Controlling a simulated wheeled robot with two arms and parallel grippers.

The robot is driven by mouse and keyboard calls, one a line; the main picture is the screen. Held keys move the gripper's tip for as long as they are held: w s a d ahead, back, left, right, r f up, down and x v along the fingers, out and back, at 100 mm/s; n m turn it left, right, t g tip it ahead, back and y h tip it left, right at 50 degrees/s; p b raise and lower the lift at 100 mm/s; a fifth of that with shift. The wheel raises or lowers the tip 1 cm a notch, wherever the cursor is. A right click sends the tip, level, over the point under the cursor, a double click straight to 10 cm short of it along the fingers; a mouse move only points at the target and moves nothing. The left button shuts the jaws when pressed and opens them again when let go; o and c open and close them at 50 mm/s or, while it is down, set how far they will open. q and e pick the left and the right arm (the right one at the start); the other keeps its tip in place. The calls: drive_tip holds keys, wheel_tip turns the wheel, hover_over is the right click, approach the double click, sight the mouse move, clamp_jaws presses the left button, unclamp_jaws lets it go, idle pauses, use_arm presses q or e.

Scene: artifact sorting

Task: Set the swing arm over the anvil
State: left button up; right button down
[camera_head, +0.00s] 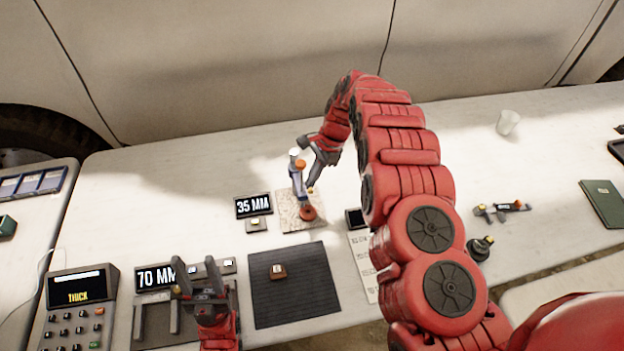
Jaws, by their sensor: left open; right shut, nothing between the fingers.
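A small device with a blue-grey upright part (298,186) stands on a pale speckled slab (287,217) at the middle of the table. It has a white knob and an orange knob at its top and an orange-red disc (308,213) at its foot. Which parts are the swing arm and the anvil is too small to tell. My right gripper (310,176) is shut and empty, close beside the upright part on its right; I cannot tell if they touch. My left gripper (201,285) is open and empty at the lower left, in front of the 70 MM display (153,278).
A dark mat (315,297) with a small brown block (278,271) lies in front of the slab. A 35 MM display (253,205) stands to its left. A keypad device (78,308) is far left. A white cup (508,122) stands at the back right. My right arm hides part of the table.

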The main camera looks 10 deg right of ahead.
drive_tip(key=p+v, duration=0.5)
drive_tip(key=v, duration=1.2)
drive_tip(key=shift+r, duration=0.2)
